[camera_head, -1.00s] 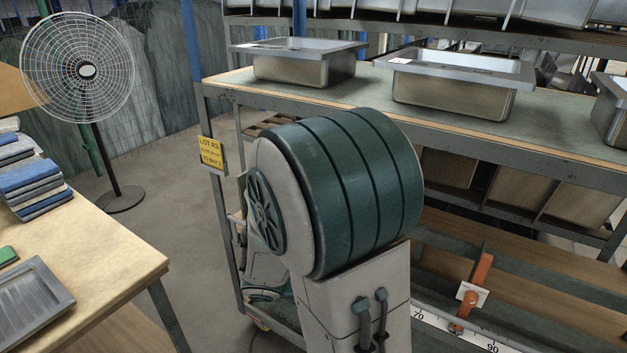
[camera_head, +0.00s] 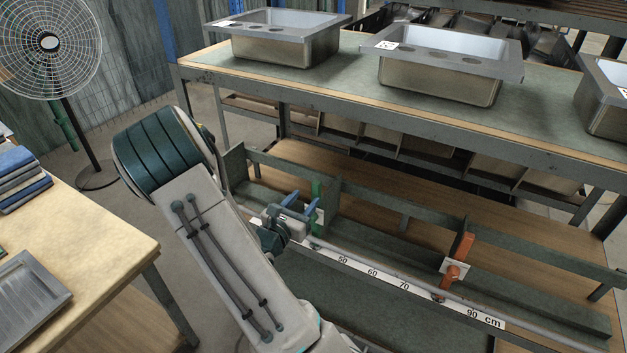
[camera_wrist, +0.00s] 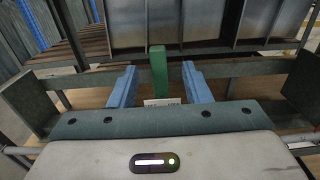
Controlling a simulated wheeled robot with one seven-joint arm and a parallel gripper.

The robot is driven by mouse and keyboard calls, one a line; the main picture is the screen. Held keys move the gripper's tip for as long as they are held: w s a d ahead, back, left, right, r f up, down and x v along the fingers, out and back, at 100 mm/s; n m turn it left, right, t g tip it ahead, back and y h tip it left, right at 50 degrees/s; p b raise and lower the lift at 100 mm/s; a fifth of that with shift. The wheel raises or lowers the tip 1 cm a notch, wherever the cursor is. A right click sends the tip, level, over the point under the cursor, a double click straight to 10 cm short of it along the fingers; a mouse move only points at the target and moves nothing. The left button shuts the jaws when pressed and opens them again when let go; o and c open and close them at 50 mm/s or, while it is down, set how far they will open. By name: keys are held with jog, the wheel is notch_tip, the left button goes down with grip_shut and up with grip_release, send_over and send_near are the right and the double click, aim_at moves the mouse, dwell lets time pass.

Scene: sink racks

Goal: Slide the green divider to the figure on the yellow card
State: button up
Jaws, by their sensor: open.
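The green divider (camera_head: 318,196) stands upright on the rail of the lower rack, left of the 50 mark on the scale (camera_head: 372,272). It also shows in the wrist view (camera_wrist: 158,72), between and beyond the two blue fingers, with a white plate low on it. My gripper (camera_head: 301,205) is open, its fingers pointing at the divider from just in front. Whether they touch it, I cannot tell. The yellow card on the rack's left post is almost wholly hidden behind my arm now, so its figure cannot be read.
An orange divider (camera_head: 463,249) stands on the same rail, between the 70 and 90 marks. The rail between the two dividers looks clear. Metal sinks (camera_head: 440,78) stand on the shelf above. A table (camera_head: 95,240) and a fan (camera_head: 50,45) are at the left.

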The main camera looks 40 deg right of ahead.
aim_at(316, 186)
jog(key=p+x, duration=0.1)
jog(key=x, duration=0.9)
jog(key=shift+a, duration=0.1)
jog(key=shift+c, duration=0.3)
